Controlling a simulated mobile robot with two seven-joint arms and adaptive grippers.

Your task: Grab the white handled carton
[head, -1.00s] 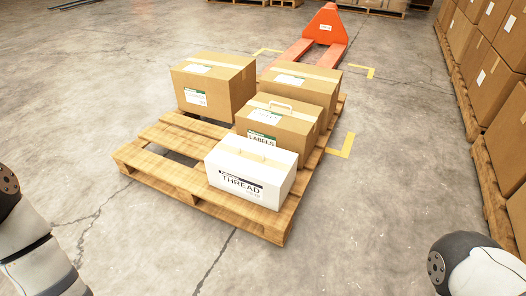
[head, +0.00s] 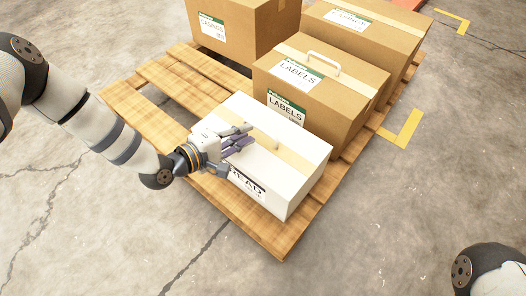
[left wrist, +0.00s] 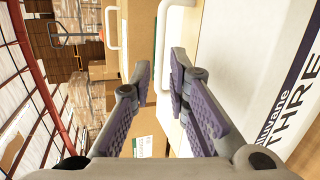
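The white carton (head: 300,167) with black lettering sits at the near corner of the wooden pallet, a tan tape strip across its top. My left gripper (head: 246,136) is over the carton's left part, fingers pointing right across its top, partly covering the lettering. In the left wrist view the fingers (left wrist: 160,78) are open and empty. A white handle (left wrist: 160,45) on the white carton (left wrist: 240,50) shows just beyond and between the fingertips. I cannot tell whether they touch it. My right gripper is out of view; only part of my right arm shows.
A brown carton with a white handle (head: 342,98) stands directly behind the white one. Two other brown cartons (head: 240,40) (head: 378,38) stand further back on the pallet (head: 150,85). The concrete floor in front is clear. A yellow floor mark (head: 405,130) lies at the right.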

